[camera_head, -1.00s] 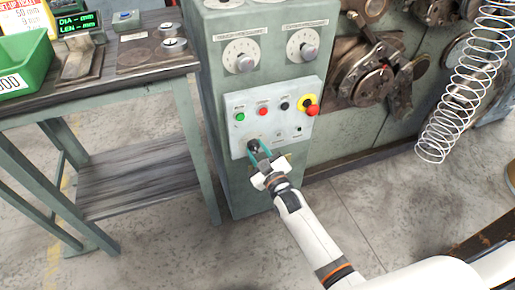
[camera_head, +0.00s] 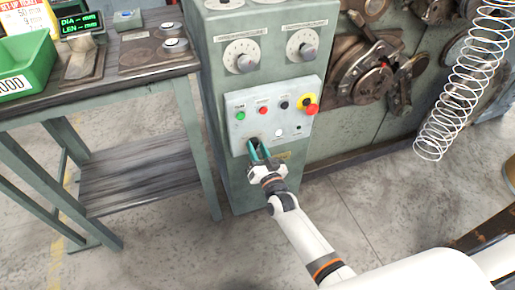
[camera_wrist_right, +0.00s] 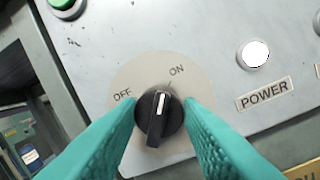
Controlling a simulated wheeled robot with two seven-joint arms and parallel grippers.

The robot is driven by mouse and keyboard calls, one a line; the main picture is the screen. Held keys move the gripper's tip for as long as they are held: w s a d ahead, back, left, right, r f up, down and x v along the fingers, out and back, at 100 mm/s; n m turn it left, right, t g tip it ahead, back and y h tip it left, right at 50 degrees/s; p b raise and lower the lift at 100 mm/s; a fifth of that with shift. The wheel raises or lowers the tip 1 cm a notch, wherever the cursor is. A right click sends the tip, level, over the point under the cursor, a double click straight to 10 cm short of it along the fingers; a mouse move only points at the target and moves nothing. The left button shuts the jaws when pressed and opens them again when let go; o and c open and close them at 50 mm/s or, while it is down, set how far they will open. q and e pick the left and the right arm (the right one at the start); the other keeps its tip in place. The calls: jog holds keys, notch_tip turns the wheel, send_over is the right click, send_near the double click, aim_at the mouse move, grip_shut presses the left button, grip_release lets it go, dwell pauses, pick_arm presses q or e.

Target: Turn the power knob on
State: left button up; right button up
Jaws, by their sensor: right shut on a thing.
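The power knob (camera_wrist_right: 159,116) is a black rotary knob with a white pointer line, on a round plate marked OFF and ON. In the right wrist view its pointer aims up and slightly right, towards the ON mark. My right gripper (camera_wrist_right: 160,122) is shut on the knob, with one teal finger at each side. In the head view the gripper (camera_head: 258,150) reaches the lower left of the control panel (camera_head: 291,92) and largely hides the knob. The lamp (camera_wrist_right: 254,53) above the POWER label glows white. My left gripper is out of view.
Green, red and black buttons and a red emergency stop (camera_head: 312,110) sit just above. Two white dials (camera_head: 241,56) are higher on the cabinet. A workbench (camera_head: 150,72) stands left, and a large wire spring (camera_head: 455,95) hangs right. The floor in front is clear.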

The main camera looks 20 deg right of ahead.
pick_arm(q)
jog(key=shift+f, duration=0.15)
pick_arm(e)
jog(key=shift+f+m, duration=0.1)
jog(key=shift+m, duration=0.9)
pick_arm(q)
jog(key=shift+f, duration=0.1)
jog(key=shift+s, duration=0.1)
pick_arm(e)
jog(key=o, duration=1)
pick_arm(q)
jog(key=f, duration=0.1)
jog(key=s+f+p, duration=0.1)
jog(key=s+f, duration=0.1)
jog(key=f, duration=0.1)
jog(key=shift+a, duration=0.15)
pick_arm(e)
jog(key=s, duration=0.4)
jog(key=s+f, duration=0.1)
jog(key=s, duration=0.7)
jog(key=shift+d+f, duration=0.15)
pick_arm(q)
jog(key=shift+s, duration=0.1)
pick_arm(e)
jog(key=shift+f, duration=0.1)
